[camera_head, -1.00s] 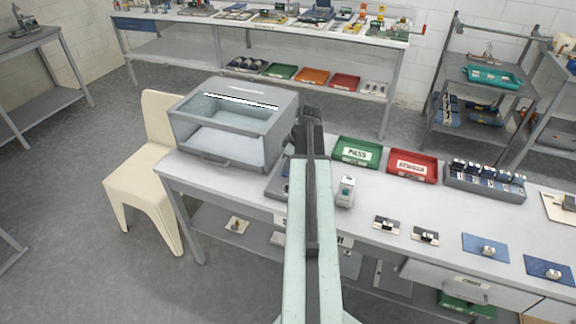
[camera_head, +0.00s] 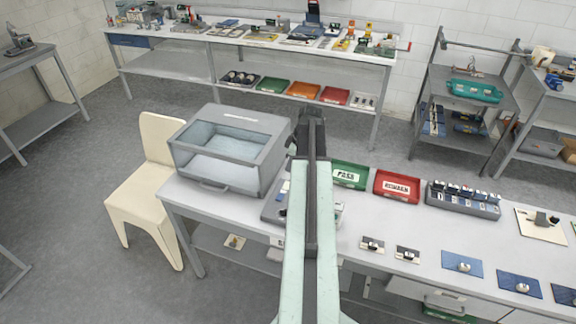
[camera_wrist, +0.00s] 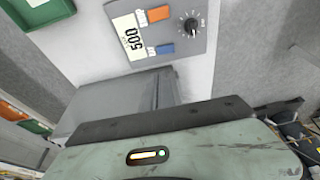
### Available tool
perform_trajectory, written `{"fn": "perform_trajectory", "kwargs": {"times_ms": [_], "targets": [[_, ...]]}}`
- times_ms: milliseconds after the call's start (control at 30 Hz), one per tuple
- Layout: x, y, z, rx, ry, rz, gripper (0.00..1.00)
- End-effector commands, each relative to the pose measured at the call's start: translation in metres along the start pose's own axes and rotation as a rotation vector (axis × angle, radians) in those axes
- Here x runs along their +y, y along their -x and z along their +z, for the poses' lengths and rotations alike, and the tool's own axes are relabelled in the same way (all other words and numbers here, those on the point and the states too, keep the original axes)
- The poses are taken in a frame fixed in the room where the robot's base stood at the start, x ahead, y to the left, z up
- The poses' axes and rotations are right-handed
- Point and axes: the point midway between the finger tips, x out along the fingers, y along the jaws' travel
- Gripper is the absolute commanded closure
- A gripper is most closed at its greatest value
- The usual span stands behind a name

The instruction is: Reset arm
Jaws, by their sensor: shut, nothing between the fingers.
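My arm stretches forward through the middle of the head view, over the near workbench (camera_head: 400,227). My gripper (camera_head: 309,124) is the dark part at its far end, shut with nothing visible in it. It shows just right of the grey box with a clear window (camera_head: 228,150), apparently above the bench. Whether it touches anything is hard to tell. The wrist view shows a grey control panel (camera_wrist: 200,45) with a 500 label, an orange button, a blue button and a black knob. My gripper's fingertips are not clear there.
A green PASS tray (camera_head: 349,174) and a red tray (camera_head: 397,185) lie right of the arm, beside a grey rack (camera_head: 463,199). Small parts and blue mats (camera_head: 462,264) line the bench front. A cream chair (camera_head: 150,190) stands left. Open floor lies behind the bench.

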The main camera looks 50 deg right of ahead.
Motion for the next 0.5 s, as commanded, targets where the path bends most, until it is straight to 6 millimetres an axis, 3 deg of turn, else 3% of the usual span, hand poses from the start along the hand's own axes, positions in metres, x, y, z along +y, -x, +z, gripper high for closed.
{"fn": "perform_trajectory", "kwargs": {"times_ms": [267,333,433,500], "targets": [[-0.001,-0.001,-0.001,0.0,0.0,0.0,1.0],[-0.007,-0.004,-0.009,-0.004,-0.002,-0.005,1.0],[-0.037,-0.017,-0.043,-0.025,-0.018,-0.024,1.0],[-0.076,-0.032,-0.08,-0.053,-0.041,-0.043,1.0]]}}
